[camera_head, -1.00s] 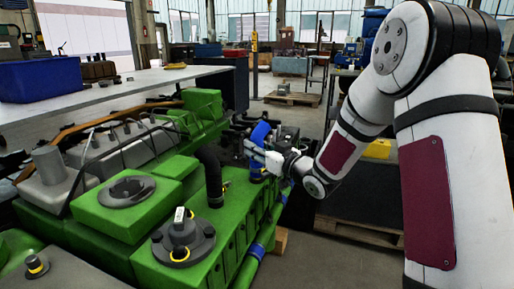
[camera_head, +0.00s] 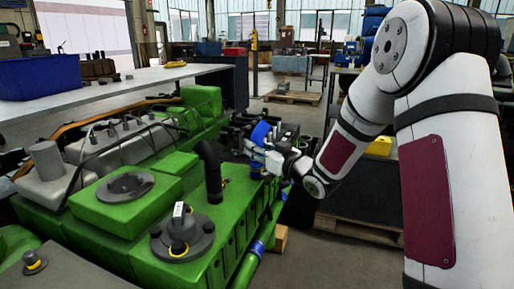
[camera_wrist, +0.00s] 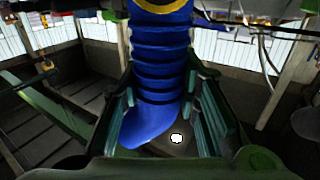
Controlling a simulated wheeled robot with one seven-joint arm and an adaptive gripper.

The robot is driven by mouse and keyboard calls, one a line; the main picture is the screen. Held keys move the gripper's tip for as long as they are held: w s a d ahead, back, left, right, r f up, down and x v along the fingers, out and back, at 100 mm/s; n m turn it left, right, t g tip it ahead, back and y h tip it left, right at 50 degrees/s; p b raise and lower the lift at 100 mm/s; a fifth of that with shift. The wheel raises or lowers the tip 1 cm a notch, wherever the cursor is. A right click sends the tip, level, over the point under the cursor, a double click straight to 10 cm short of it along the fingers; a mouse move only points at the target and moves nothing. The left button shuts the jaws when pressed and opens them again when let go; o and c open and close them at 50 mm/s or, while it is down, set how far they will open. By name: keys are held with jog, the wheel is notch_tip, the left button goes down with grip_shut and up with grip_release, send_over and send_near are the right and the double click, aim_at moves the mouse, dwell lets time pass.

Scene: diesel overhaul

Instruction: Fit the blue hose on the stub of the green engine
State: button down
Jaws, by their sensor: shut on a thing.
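The green engine (camera_head: 150,200) fills the lower left of the head view. My gripper (camera_head: 262,153) is at its far right edge, shut on the blue hose (camera_head: 260,132). The hose's upper part rises above the fingers, and some blue shows just below them, close to the engine's top. In the wrist view the ribbed blue hose (camera_wrist: 162,60) stands between the two fingers (camera_wrist: 160,115). It has a yellow band at the top of the picture and a smooth bent end lower down. I cannot make out the stub or whether the hose touches it.
A black elbow hose (camera_head: 211,170) rises from the engine left of my gripper. A green pipe (camera_head: 248,268) with a blue band runs along the engine's near right side. A grey workbench (camera_head: 110,93) with a blue bin (camera_head: 40,77) stands behind. A wooden pallet (camera_head: 360,230) lies at the right.

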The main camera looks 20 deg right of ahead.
jog(key=c, duration=1.1)
grip_release()
jog(key=shift+f, duration=0.1)
jog(key=v, duration=1.2)
